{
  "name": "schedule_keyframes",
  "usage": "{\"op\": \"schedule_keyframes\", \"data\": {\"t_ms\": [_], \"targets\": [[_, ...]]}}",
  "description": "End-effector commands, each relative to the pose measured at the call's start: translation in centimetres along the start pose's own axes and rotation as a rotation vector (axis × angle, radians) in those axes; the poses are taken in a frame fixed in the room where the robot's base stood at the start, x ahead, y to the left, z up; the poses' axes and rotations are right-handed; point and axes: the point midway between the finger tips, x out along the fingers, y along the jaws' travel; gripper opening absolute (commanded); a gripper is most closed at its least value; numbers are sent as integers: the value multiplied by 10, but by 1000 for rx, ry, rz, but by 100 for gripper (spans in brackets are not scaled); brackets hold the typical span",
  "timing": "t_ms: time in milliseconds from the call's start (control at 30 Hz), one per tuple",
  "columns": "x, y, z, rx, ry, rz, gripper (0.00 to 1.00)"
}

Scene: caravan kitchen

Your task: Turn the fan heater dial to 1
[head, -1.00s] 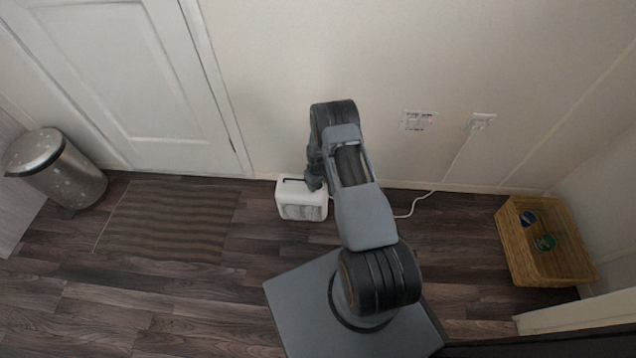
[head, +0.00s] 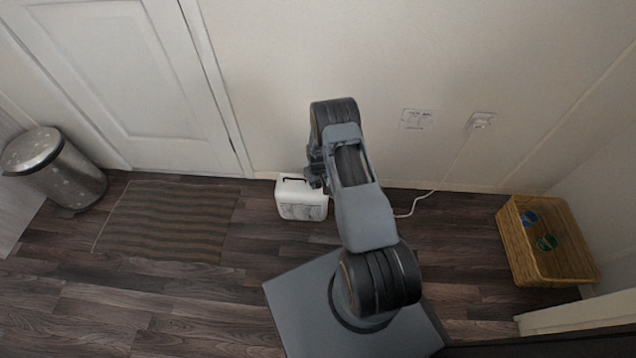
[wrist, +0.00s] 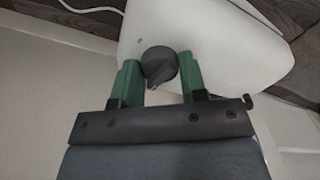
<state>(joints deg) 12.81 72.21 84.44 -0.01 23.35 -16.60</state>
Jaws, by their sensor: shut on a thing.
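The white fan heater (head: 300,208) stands on the floor against the wall, with a dark handle slot on its top and a grille on its front. Its white casing fills the upper part of the wrist view (wrist: 215,40). My gripper (wrist: 159,72) is shut on the dial, one green finger on each side. In the head view my gripper (head: 316,180) is at the heater's right end and hides the dial. I cannot read any dial numbers.
A white cable (head: 425,197) runs along the floor to a wall socket (head: 481,121). A wicker basket (head: 520,255) stands at the right. A metal bin (head: 70,175) and a striped mat (head: 170,220) are at the left. The floor before the heater is clear.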

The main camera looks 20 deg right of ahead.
Motion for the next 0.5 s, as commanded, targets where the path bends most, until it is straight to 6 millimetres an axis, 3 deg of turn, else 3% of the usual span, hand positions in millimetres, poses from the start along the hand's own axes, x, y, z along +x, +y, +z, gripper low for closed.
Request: {"op": "schedule_keyframes", "data": {"t_ms": [500], "targets": [[1,0,0,478,-1,0,15]]}}
